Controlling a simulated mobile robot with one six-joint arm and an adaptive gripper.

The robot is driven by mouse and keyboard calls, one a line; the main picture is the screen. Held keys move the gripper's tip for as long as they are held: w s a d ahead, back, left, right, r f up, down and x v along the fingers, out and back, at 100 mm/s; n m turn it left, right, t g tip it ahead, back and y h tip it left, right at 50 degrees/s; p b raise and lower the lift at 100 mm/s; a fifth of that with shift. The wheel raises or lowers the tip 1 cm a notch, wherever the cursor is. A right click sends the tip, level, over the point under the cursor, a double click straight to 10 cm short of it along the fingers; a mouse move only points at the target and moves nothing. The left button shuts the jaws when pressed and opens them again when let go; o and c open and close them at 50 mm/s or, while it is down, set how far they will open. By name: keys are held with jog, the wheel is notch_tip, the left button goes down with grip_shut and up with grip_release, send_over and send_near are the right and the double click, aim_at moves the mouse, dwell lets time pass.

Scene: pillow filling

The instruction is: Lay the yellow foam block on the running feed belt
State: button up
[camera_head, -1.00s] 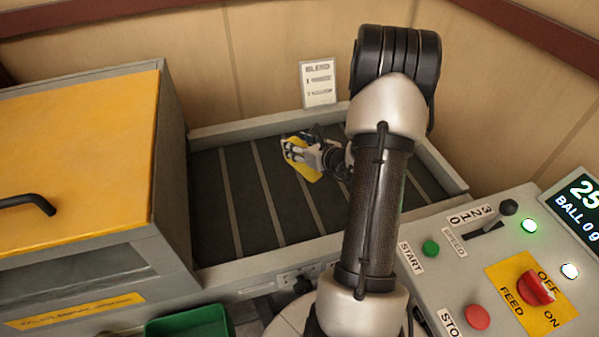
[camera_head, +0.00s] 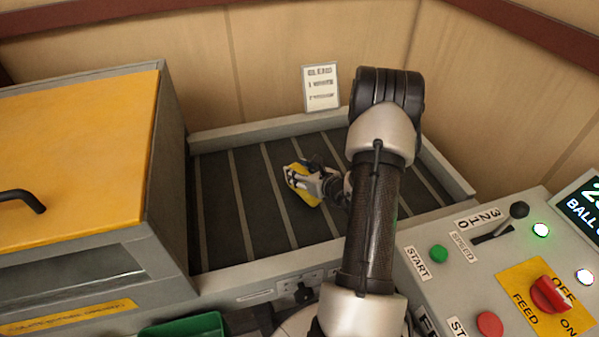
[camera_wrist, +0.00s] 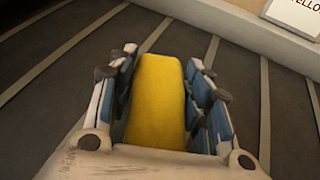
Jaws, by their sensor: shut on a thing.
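The yellow foam block (camera_head: 301,193) is between the fingers of my gripper (camera_head: 303,180), over the feed belt (camera_head: 228,222). In the wrist view the block (camera_wrist: 158,95) fills the space between the blue-padded fingers of the gripper (camera_wrist: 162,85), which is shut on it. The belt (camera_wrist: 60,75) is dark with pale cross slats and lies beneath and beyond the block. I cannot tell whether the block touches the belt or is held just above it. Part of the block is hidden by the gripper.
A grey machine housing with a yellow lid (camera_head: 75,140) stands at the belt's left end. A control panel (camera_head: 500,265) with buttons and a red feed knob (camera_head: 549,294) is at right. Low rails edge the belt. A green bin (camera_head: 185,328) is at the front.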

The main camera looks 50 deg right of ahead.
jog(key=shift+f+b, duration=0.6)
jog(key=o, duration=1.1)
jog(key=shift+c, duration=0.2)
jog(key=shift+r, duration=0.2)
jog(key=p+v, duration=0.3)
jog(key=v, duration=0.5)
jog(key=shift+w+r, duration=0.2)
jog(key=shift+r, duration=0.15)
